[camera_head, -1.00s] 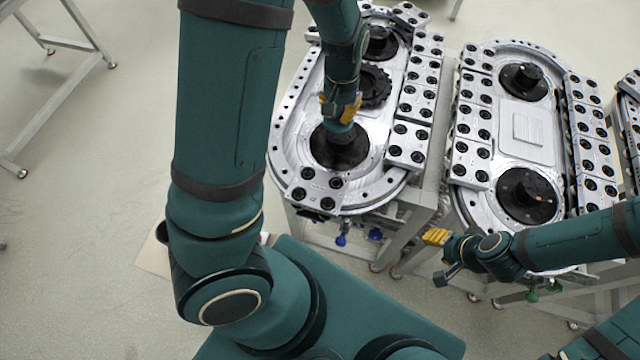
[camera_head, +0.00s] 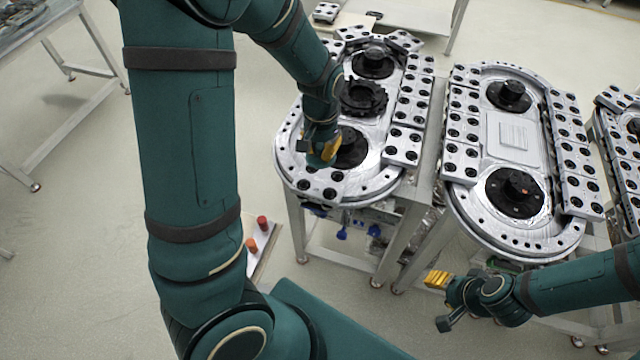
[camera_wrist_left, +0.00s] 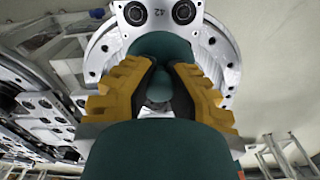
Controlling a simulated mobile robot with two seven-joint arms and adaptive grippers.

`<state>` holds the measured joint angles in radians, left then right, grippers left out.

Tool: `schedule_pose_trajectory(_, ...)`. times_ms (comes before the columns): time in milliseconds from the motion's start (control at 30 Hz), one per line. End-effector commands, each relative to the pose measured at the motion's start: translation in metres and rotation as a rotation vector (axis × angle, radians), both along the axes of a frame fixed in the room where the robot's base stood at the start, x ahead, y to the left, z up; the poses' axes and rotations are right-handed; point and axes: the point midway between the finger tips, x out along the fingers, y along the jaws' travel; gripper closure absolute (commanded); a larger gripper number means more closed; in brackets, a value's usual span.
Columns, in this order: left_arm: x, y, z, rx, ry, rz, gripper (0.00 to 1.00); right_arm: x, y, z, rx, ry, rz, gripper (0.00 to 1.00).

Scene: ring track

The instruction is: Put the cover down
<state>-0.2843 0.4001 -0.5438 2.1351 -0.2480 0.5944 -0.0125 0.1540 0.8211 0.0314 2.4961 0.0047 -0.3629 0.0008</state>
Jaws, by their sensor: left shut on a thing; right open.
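My left gripper (camera_head: 325,152) is over the front end of the left ring track (camera_head: 375,188), beside the front black hub (camera_head: 352,148). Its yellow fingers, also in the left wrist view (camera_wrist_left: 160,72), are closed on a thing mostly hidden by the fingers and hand. I take it to be the cover, which looks like the silver block with black holes (camera_head: 317,190) below the fingers. The block also shows beyond the fingertips in the left wrist view (camera_wrist_left: 160,14). I cannot tell whether it touches the track. My right gripper (camera_head: 441,300) is open and empty, in front of the second track.
A second ring track (camera_head: 515,240) stands to the right, with a narrow gap between the two. Part of a third track (camera_head: 625,150) is at the right edge. A low board with red pieces (camera_head: 262,222) lies at left.

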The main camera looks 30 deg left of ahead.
Motion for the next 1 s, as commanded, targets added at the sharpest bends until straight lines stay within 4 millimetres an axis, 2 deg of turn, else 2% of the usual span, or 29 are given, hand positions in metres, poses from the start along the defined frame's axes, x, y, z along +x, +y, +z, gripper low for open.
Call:
schedule_pose_trajectory(200, -0.001, 0.000, -0.042, 0.001, 0.007, 0.000, 1.00, 0.000, 0.000, -0.006, -0.001, 0.000, 0.000, 0.53)
schedule_pose_trajectory(467, -0.001, 0.000, -0.062, 0.000, 0.004, 0.002, 1.00, 0.000, 0.000, -0.008, -0.002, 0.000, 0.000, 0.53)
schedule_pose_trajectory(700, -0.001, 0.000, -0.092, 0.000, 0.005, 0.000, 1.00, 0.000, 0.001, -0.012, -0.002, 0.000, 0.000, 0.53)
schedule_pose_trajectory(1000, 0.000, 0.000, -0.094, 0.000, 0.001, 0.000, 1.00, 0.000, 0.001, -0.013, -0.002, 0.000, 0.000, 0.53)
